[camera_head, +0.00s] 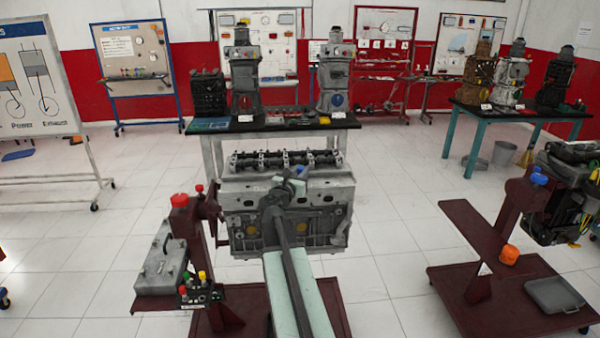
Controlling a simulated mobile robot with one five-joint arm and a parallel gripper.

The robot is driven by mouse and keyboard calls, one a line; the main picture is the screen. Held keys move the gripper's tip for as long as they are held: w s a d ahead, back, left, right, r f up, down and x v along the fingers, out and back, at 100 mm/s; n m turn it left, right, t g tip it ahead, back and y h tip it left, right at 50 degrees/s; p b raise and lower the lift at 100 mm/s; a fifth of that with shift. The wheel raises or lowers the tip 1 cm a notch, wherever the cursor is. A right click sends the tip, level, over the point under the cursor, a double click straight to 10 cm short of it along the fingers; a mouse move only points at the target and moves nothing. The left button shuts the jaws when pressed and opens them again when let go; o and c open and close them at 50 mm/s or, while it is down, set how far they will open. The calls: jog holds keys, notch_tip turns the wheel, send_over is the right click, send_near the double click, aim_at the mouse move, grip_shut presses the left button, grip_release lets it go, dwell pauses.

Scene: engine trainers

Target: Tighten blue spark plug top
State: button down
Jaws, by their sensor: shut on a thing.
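A grey engine block (335,207) stands on a dark red stand in the middle, with a row of valve gear along its top. My arm reaches up from the bottom centre to the block's near face. My gripper (292,184) is at the upper front of the block, shut on a small blue piece, the blue spark plug top (299,170). Only a little of the blue shows between and above the jaws. The plug's seat is hidden behind the gripper, and I cannot tell how deep the plug sits.
A red knob (179,200) and a grey metal case (162,267) are on the stand at left. Another dark red stand (480,240) with an orange cap (509,254) is at right. A table with engines (280,124) is behind. Open tiled floor lies between.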

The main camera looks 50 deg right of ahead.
jog(key=shift+w+m+g+h, duration=0.15)
jog(key=shift+m+g+h, duration=0.45)
jog(key=shift+m+g, duration=1.25)
jog(key=shift+g, duration=0.75)
jog(key=c, duration=1.2)
grip_release()
jog(key=shift+n, duration=0.25)
jog(key=shift+c, duration=0.2)
jog(key=s+a, duration=0.1)
jog(key=a, duration=0.6)
jog(key=shift+a, duration=0.4)
